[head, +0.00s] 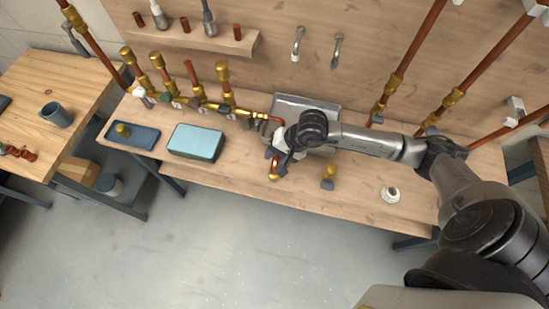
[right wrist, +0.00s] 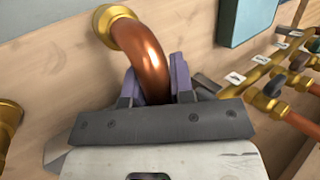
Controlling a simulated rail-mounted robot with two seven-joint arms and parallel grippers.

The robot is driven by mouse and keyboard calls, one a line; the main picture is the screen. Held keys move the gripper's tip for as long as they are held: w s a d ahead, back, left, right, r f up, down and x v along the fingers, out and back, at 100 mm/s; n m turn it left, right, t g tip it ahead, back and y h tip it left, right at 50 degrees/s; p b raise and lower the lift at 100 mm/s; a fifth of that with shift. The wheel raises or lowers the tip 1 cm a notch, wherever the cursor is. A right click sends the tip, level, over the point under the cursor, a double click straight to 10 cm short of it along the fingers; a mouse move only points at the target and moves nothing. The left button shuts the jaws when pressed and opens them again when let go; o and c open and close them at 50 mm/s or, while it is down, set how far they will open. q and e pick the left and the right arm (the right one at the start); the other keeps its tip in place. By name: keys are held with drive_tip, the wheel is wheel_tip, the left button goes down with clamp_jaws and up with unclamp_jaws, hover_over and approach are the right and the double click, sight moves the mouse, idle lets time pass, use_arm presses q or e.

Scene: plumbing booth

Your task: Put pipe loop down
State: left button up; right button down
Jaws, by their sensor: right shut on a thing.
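The pipe loop is a bent copper pipe with a brass end fitting. In the right wrist view the pipe loop (right wrist: 145,58) rises between the purple fingers of my right gripper (right wrist: 160,85), which is shut on it. In the head view the right gripper (head: 277,153) is over the workbench (head: 230,170), and only a small copper and brass part of the loop (head: 274,173) shows below it. The brass end lies close to the wooden top; I cannot tell whether it touches. The far end of the loop is hidden by the gripper. My left gripper is not in view.
A brass fitting (head: 328,178) stands right of the gripper, with a white roll (head: 390,194) beyond. A teal box (head: 195,142) and a dark blue tray (head: 133,135) lie left. Bare wood shows near the front edge.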

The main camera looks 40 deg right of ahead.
drive_tip(key=shift+f, duration=1.6)
drive_tip(key=shift+f, duration=0.1)
drive_tip(key=shift+f+b, duration=0.1)
drive_tip(key=shift+b, duration=0.3)
drive_tip(key=c, duration=1)
unclamp_jaws()
